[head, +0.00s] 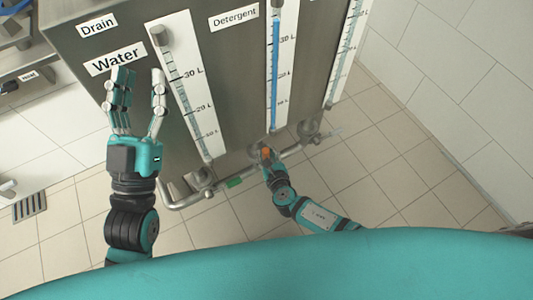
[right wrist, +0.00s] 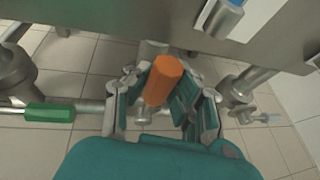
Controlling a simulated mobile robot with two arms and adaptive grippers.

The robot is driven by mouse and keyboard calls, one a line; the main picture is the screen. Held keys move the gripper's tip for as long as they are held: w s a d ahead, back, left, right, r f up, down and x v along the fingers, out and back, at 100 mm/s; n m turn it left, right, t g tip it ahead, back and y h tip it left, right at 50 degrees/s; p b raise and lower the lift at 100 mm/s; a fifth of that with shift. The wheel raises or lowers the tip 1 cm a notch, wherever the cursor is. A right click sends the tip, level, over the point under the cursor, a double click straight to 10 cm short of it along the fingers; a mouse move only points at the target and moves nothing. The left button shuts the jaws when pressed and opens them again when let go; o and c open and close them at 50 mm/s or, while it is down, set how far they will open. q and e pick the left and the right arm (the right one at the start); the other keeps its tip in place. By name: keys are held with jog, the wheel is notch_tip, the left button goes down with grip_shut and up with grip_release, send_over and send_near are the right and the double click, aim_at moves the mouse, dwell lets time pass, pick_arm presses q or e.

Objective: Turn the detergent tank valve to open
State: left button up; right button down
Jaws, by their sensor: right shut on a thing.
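The detergent valve's orange handle (right wrist: 163,78) stands between the fingers of my right gripper (right wrist: 157,98) in the right wrist view, tilted slightly to the right. In the head view the orange handle (head: 266,152) shows small, below the detergent gauge (head: 283,75) with its blue column. My right gripper (head: 268,148) is shut on this handle, and its fingers partly hide the valve body. My left gripper (head: 136,90) is open and empty, with fingers spread upward in front of the tank near the Water label (head: 115,58).
A metal pipe (head: 180,205) runs below the tank (head: 225,85). A green handle (right wrist: 50,112) lies along it, left of my right gripper. Another valve (right wrist: 238,92) with a pale handle is to the right. The tiled floor below is clear.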

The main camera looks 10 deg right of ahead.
jog(key=c, duration=1.1)
grip_release()
jog(key=shift+s+a+r, duration=0.1)
jog(key=shift+a, duration=0.25)
jog(key=shift+o, duration=0.2)
jog(key=shift+d, duration=0.1)
jog(key=v, duration=1.2)
jog(key=shift+d, duration=0.1)
